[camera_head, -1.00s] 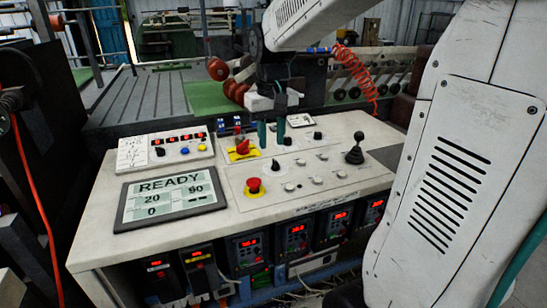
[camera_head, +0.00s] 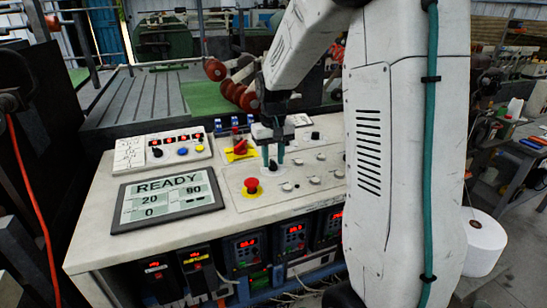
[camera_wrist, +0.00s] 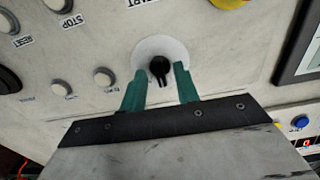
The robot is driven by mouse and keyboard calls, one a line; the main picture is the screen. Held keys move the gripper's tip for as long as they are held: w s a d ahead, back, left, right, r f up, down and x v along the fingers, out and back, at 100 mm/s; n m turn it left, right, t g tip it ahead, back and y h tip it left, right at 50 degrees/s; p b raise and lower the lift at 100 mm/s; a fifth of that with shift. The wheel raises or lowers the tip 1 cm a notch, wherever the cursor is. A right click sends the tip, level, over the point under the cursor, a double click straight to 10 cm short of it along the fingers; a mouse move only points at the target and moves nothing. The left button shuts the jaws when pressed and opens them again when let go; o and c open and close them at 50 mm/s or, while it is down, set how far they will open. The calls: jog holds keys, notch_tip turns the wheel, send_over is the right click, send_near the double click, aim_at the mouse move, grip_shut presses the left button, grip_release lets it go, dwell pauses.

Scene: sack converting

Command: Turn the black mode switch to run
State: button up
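The black mode switch (camera_wrist: 158,68) is a small rotary knob on a pale round plate in the wrist view. Its ridge points down the picture, slightly left. Its label is not readable. My gripper (camera_wrist: 160,72) has two green fingers, one on each side of the knob, with gaps showing between them and it. In the head view the gripper (camera_head: 273,158) is low over the console panel, and the dark knob (camera_head: 273,167) shows partly between the fingertips.
A red emergency button (camera_head: 251,186) on a yellow base is in front of the gripper. A yellow-red rotary switch (camera_head: 240,149) is to its left. Several pale push buttons (camera_head: 314,181) are to the right. A display (camera_head: 167,199) reads READY. Another black knob (camera_head: 157,152) is on the left box.

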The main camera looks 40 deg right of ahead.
grip_shut()
jog(key=shift+m, duration=0.4)
jog(key=m, duration=0.3)
jog(key=shift+m, duration=2.5)
grip_release()
